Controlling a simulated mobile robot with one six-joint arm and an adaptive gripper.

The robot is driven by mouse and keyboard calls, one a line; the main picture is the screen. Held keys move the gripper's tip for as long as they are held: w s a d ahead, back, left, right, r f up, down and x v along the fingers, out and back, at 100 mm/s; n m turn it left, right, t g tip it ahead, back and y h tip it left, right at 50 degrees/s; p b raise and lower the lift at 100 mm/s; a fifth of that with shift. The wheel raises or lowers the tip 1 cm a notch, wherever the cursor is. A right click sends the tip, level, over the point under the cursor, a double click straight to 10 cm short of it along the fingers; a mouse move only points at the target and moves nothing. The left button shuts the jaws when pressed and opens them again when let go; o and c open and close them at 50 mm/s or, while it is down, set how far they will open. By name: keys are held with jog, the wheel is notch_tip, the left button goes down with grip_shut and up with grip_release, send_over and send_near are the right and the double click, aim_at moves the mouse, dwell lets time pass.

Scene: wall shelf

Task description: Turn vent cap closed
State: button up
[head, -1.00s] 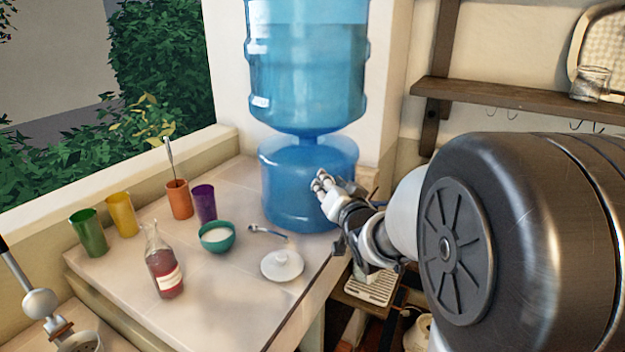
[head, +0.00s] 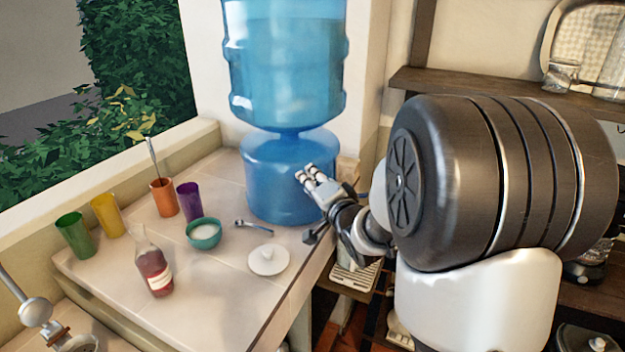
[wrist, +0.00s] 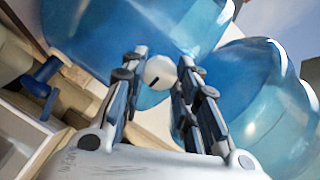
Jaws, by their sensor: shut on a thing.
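The vent cap (wrist: 160,72) is a small white round disc with a dark slot, on the blue water dispenser. My gripper (wrist: 160,70) has a finger on each side of the cap in the wrist view and is shut on it. In the head view my gripper (head: 307,173) is at the right side of the dispenser's lower blue tank (head: 265,180). The cap is hidden by my fingers there. A blue tap (wrist: 40,75) shows at the left of the wrist view.
A counter carries a red bottle (head: 154,268), a teal bowl (head: 204,236), a white lid (head: 268,260), a spoon (head: 255,226) and several cups, including a purple cup (head: 189,202). A wooden shelf (head: 480,92) is at the upper right.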

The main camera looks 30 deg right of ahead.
dwell(0.3)
jog(key=o, duration=1.1)
jog(key=s, duration=0.5)
jog(key=s+r, duration=0.1)
jog(key=s, duration=0.1)
jog(key=shift+s+a, duration=0.2)
jog(key=shift+a, duration=0.1)
